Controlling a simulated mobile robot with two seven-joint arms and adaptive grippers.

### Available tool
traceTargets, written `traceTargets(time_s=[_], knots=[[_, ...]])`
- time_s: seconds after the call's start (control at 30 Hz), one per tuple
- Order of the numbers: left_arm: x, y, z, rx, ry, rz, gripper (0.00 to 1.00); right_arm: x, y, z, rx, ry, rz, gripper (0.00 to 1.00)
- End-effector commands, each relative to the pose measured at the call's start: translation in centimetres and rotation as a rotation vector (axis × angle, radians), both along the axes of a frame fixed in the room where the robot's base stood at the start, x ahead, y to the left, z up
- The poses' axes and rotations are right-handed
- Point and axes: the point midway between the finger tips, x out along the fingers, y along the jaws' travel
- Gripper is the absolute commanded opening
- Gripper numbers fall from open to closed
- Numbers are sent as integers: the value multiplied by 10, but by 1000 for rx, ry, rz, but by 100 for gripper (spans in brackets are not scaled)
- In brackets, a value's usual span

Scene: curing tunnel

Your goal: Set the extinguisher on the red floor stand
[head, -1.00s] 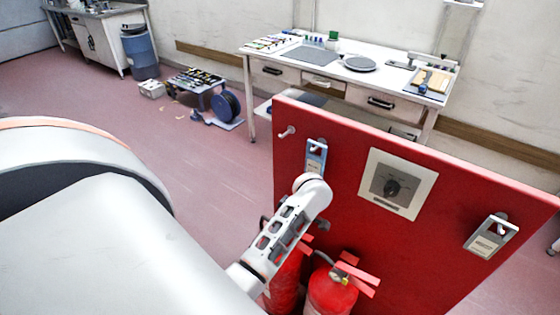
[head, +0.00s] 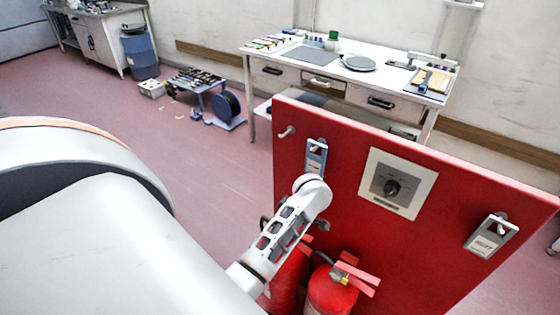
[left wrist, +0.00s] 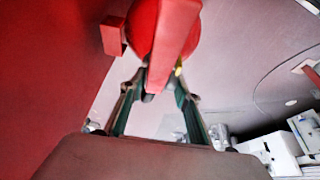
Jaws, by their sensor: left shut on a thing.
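Two red fire extinguishers stand side by side low in the head view, one in front (head: 332,292) and one behind it (head: 285,288), partly hidden by my arm. A large upright red panel (head: 420,235) stands behind them; its foot is out of view, and I cannot tell a separate floor stand. In the left wrist view my left gripper (left wrist: 163,92) is shut on the red extinguisher (left wrist: 165,35) near its lever. In the head view its jaws are not clear, so I cannot tell which of the two is held. My right gripper is not in view.
The panel carries a dial plate (head: 397,185) and hanging metal tags (head: 490,236). A workbench (head: 330,75) stands behind it. A low rack (head: 205,82) and a blue drum (head: 140,52) are at the back left.

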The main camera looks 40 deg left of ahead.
Motion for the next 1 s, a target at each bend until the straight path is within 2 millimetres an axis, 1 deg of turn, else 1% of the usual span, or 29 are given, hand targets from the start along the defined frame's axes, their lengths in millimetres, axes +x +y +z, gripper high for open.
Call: traceTargets(time_s=[0.03,0.5,1.0], knots=[[2,1,2,3,-4,0,2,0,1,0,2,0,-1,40],[2,1,-2,4,-4,1,2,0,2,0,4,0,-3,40],[2,1,-6,3,-4,0,2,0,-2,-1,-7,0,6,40]])
